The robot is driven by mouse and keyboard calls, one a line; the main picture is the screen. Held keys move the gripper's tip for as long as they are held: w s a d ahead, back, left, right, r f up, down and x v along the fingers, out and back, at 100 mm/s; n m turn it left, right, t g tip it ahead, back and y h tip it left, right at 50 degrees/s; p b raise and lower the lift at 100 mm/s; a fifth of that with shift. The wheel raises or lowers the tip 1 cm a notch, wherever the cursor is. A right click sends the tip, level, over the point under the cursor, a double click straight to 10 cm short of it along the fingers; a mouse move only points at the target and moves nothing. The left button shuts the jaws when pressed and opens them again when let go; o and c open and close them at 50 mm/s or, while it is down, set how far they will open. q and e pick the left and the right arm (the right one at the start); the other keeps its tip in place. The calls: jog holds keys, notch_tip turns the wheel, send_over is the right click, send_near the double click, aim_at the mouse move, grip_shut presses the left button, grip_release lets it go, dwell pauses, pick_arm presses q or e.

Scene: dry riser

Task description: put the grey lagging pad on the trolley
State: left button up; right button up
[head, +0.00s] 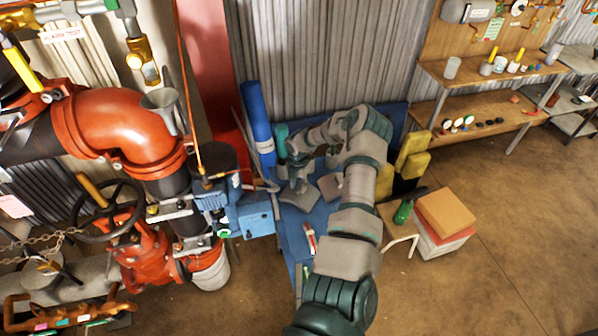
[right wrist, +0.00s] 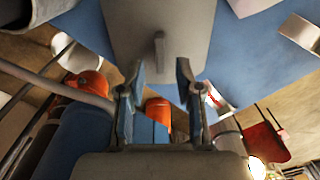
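The grey lagging pad (head: 299,202) is a flat grey slab over the blue deck of the trolley (head: 293,238). In the right wrist view the pad (right wrist: 185,28) shows a small upright grip (right wrist: 159,50) on its face, with the blue deck (right wrist: 240,60) around it. I cannot tell whether the pad lies flat on the deck. My right gripper (head: 296,180) is just above the pad. In the right wrist view its two fingers (right wrist: 159,72) are apart, one on each side of the grip, with gaps to it. My left gripper is out of view.
Another grey piece (head: 331,187) lies on the deck beside the pad. A blue roll (head: 257,118) stands behind. Red pipework with a handwheel (head: 107,210) is at left. A box stack (head: 444,214) stands right of the trolley.

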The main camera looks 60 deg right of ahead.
aim_at(299, 190)
notch_tip(299, 190, up, 3)
jog(key=shift+w+f+p, duration=0.1)
jog(key=shift+f+p, duration=0.1)
jog(key=shift+p, duration=0.15)
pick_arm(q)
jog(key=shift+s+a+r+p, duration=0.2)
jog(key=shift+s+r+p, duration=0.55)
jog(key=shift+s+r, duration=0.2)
pick_arm(e)
notch_tip(299, 190, up, 7)
